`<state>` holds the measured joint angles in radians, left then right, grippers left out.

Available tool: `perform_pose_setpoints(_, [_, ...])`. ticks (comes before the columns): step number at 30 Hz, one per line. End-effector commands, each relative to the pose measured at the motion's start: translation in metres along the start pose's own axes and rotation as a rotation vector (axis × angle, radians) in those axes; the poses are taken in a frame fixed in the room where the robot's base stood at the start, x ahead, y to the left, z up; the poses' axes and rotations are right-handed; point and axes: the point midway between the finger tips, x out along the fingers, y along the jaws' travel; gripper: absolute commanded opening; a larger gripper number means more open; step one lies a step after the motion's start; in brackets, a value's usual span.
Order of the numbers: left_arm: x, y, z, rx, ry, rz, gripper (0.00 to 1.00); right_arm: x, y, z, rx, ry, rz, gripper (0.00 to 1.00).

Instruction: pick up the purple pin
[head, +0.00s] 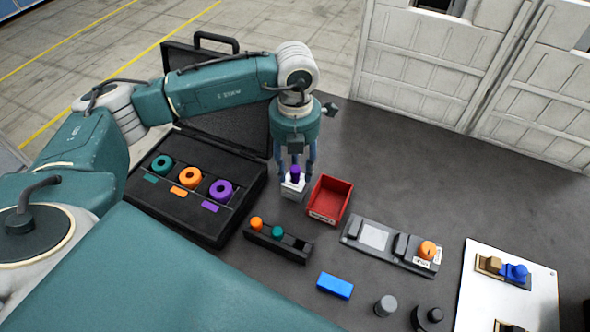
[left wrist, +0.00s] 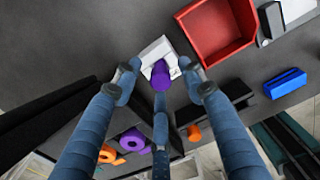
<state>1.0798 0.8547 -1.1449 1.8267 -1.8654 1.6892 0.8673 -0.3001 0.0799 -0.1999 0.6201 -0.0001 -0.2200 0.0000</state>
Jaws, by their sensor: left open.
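The purple pin (head: 295,172) stands upright in a small white block (head: 292,188) on the dark table, left of the red bin. In the left wrist view the purple pin (left wrist: 161,77) lies between my fingers, with the white block (left wrist: 157,49) behind it. My left gripper (head: 297,176) is open and points down, its fingers on either side of the pin. In the left wrist view the fingertips of my left gripper (left wrist: 161,72) stand apart around the pin; I cannot tell whether they touch it. My right gripper is not in view.
A red bin (head: 330,199) stands right beside the white block. A black rack (head: 265,238) holds an orange and a teal pin. An open black case (head: 185,222) with rings lies left. A blue block (head: 335,286) and a grey fixture (head: 375,236) are nearer the front right.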

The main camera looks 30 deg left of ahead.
Motion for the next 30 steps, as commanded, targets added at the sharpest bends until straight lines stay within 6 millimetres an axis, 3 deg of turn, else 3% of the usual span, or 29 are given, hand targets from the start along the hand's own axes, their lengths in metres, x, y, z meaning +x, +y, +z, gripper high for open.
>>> perform_pose_setpoints(6, [0.002, 0.000, 0.000, 0.001, -0.001, 0.000, 0.41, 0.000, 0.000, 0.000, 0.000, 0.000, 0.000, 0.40])
perform_pose_setpoints(13, [0.002, 0.000, 0.000, 0.000, -0.001, 0.000, 0.00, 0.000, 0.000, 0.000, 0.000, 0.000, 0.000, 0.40])
perform_pose_setpoints(24, [-0.001, -0.001, 0.001, 0.000, -0.003, -0.001, 0.00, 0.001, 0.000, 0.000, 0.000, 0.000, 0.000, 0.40])
perform_pose_setpoints(30, [-0.018, -0.001, 0.002, 0.000, -0.006, -0.002, 0.00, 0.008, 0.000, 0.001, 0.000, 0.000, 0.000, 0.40])
